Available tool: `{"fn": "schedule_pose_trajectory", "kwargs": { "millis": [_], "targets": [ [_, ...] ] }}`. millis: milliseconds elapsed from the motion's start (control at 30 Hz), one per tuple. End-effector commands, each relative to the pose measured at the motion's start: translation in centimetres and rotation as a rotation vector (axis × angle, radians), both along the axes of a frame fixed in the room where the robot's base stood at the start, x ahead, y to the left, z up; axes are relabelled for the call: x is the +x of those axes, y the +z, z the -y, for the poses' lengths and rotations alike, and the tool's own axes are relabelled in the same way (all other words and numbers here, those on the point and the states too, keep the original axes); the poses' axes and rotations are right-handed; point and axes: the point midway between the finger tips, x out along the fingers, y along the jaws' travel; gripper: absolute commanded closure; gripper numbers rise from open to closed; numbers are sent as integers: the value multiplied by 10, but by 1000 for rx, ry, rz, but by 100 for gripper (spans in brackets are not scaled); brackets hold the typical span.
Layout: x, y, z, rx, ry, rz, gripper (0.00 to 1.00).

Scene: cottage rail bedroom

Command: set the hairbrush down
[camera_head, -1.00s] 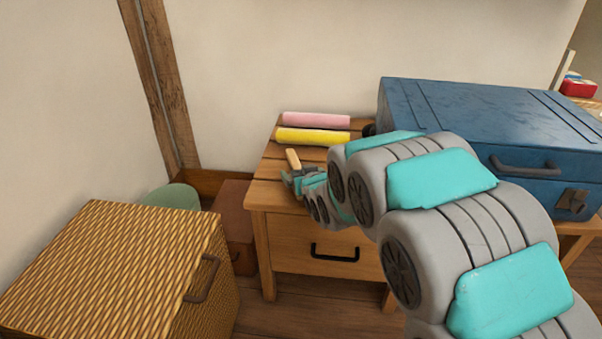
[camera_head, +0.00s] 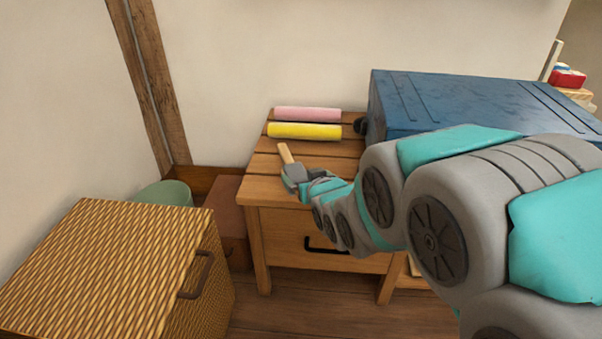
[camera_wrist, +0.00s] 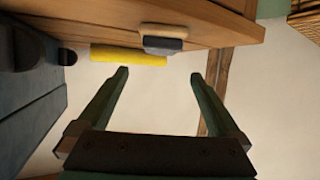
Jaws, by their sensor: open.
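The hairbrush (camera_head: 286,153) lies on the slatted top of the small wooden table (camera_head: 262,190), near its front edge. Its pale wooden handle points back and its grey head is toward my gripper. In the wrist view the hairbrush (camera_wrist: 165,45) rests on the wood, beyond my fingertips and apart from them. My gripper (camera_wrist: 158,73) is open, with nothing between its two green fingers. In the head view my gripper (camera_head: 296,188) is at the table's front edge, close to the brush head, and partly hidden.
A yellow roll (camera_head: 304,131) and a pink roll (camera_head: 307,114) lie at the back of the table. A blue case (camera_head: 480,100) stands to the right. A wicker chest (camera_head: 100,265) is at the front left, with a green rounded thing (camera_head: 168,194) behind it.

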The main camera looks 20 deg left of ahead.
Motion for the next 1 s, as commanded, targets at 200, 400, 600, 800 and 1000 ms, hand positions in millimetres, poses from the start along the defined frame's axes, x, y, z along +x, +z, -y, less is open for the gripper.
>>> {"fn": "schedule_pose_trajectory", "kwargs": {
  "millis": [200, 400, 600, 800, 1000],
  "targets": [
    [-7, 3, 5, -1, 0, -1, 0],
    [-7, 3, 5, -1, 0, 0, 0],
    [-6, -3, 40, -52, -59, -64, 0],
    [-31, -23, 146, -196, -223, -289, 0],
    [-103, -40, 245, -314, -373, -580, 0]
  ]
}}
